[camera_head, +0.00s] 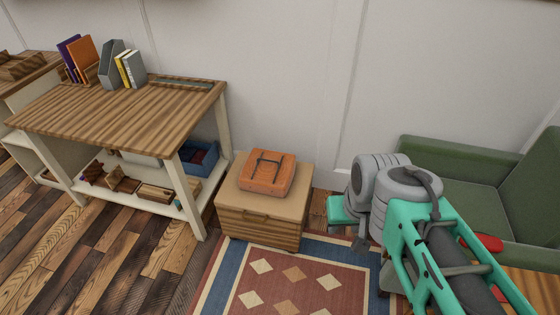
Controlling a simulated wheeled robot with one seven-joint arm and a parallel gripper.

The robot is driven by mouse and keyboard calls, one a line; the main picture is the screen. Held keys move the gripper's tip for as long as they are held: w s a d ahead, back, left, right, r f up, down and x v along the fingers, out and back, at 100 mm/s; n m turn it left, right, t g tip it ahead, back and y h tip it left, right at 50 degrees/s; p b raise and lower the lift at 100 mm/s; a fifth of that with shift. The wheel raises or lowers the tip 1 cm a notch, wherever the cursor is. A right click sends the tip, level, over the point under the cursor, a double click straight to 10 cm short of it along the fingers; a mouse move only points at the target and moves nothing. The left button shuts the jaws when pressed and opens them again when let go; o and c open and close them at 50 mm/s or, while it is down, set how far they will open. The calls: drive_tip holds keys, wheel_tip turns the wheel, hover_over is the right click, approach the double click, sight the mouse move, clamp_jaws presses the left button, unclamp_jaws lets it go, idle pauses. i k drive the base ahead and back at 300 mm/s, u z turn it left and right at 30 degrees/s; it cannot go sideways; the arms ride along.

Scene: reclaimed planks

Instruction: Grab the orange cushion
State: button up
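The orange cushion (267,173) appears as an orange, boxy shape with rounded edges and a dark strap or handle across its top. It lies on top of a low wooden cabinet (262,213) against the wall. My gripper (360,243) is to the right of the cabinet, apart from the cushion. It is small and partly hidden by my arm, so I cannot tell whether its fingers are open or shut.
A plank-topped table (125,108) with books and a lower shelf stands left of the cabinet. A green armchair (470,205) is at the right, partly behind my arm, with a red item (487,242) near it. A patterned rug (290,285) lies in front.

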sight(264, 172)
drive_tip(key=u, duration=0.2)
drive_tip(key=i, duration=0.85)
drive_tip(key=u, duration=0.95)
drive_tip(key=i, duration=0.55)
drive_tip(key=u, duration=0.4)
